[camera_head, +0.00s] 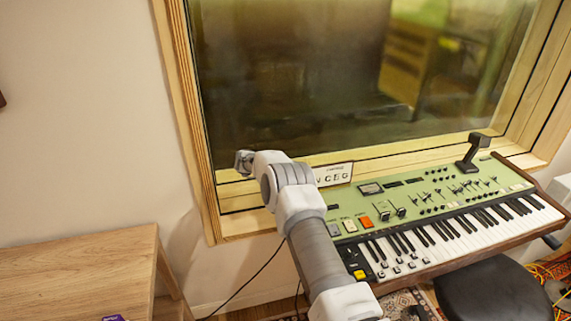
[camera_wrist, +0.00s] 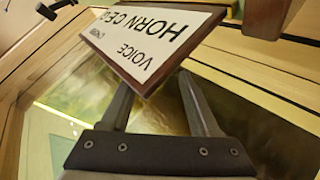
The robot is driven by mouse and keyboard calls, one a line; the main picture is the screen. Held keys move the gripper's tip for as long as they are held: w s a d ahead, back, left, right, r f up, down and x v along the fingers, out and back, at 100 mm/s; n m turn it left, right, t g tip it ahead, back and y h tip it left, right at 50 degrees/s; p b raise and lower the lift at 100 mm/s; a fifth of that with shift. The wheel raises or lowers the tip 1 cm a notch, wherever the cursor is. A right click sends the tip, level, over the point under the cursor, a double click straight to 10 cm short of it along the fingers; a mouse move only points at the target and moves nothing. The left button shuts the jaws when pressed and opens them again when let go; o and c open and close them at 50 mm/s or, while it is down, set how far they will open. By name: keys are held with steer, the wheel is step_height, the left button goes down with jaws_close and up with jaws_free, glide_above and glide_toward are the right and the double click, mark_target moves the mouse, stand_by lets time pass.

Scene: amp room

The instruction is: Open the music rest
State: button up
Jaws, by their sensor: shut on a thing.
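The music rest (camera_head: 333,174) is a small white panel with black lettering at the back left of the green keyboard (camera_head: 445,190). In the head view its left part is hidden behind my arm. In the wrist view the music rest (camera_wrist: 150,42) has a brown edge and reads "VOICE HORN" upside down. My gripper (camera_wrist: 155,82) has one finger on each side of its near corner and is shut on it. How far the panel is tilted is hard to tell.
A wood-framed window (camera_head: 300,80) stands close behind the keyboard. A black stand (camera_head: 474,152) rises at the keyboard's back right. A wooden table (camera_head: 80,270) is at the lower left, and a dark stool (camera_head: 497,292) is in front of the keys.

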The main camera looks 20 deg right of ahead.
steer(key=a+r+p, duration=0.4)
steer(key=a+r, duration=0.8)
steer(key=a, duration=0.3)
steer(key=shift+w+a+r, duration=0.2)
steer(key=shift+a+r, duration=0.05)
steer(key=shift+a, duration=0.05)
stand_by(1.2)
steer(key=shift+r+p, duration=0.1)
steer(key=shift+p, duration=0.45)
steer(key=v, duration=1.7)
steer(key=shift+s+a, duration=0.15)
steer(key=shift+c, duration=0.4)
